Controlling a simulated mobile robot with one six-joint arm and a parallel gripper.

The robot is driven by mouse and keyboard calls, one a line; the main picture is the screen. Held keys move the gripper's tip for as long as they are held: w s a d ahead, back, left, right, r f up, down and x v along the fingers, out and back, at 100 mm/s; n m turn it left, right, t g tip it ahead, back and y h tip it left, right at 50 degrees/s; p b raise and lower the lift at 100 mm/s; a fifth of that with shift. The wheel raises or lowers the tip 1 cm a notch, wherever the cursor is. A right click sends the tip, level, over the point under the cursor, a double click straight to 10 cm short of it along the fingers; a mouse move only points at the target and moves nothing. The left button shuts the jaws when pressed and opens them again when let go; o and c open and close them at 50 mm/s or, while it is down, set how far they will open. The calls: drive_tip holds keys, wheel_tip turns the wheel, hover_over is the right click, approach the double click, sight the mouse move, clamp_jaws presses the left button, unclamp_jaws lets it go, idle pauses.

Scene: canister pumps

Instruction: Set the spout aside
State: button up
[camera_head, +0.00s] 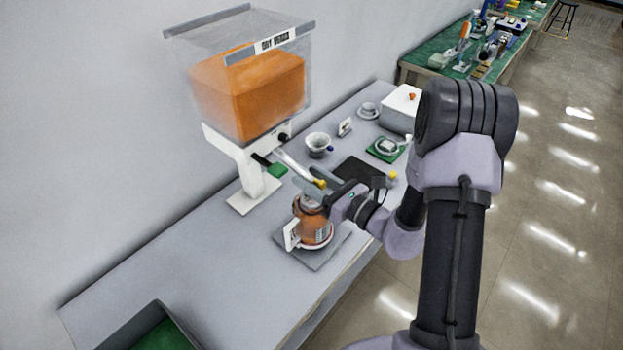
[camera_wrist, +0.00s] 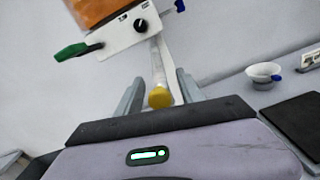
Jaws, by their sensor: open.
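The spout (camera_head: 295,165) is a pale, clear tube with a yellow tip. It slopes down from the front of the hopper dispenser (camera_head: 240,155), which holds orange contents. In the wrist view the spout (camera_wrist: 158,68) runs between the fingers of my gripper (camera_wrist: 160,78), with its yellow end toward the palm. The gripper is open, with a gap visible on both sides of the tube. In the head view my gripper (camera_head: 317,190) is at the spout's yellow end, above an orange-filled canister (camera_head: 315,226); the fingers partly hide the canister's top.
The canister stands on a grey plate (camera_head: 325,257). A white cup (camera_head: 318,145), a black mat (camera_head: 355,172), a green pad (camera_head: 385,150) and a white box (camera_head: 398,108) are farther back. A dark bin (camera_head: 150,325) is at front left. The bench between bin and plate is clear.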

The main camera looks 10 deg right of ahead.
clamp_jaws()
idle(1.4)
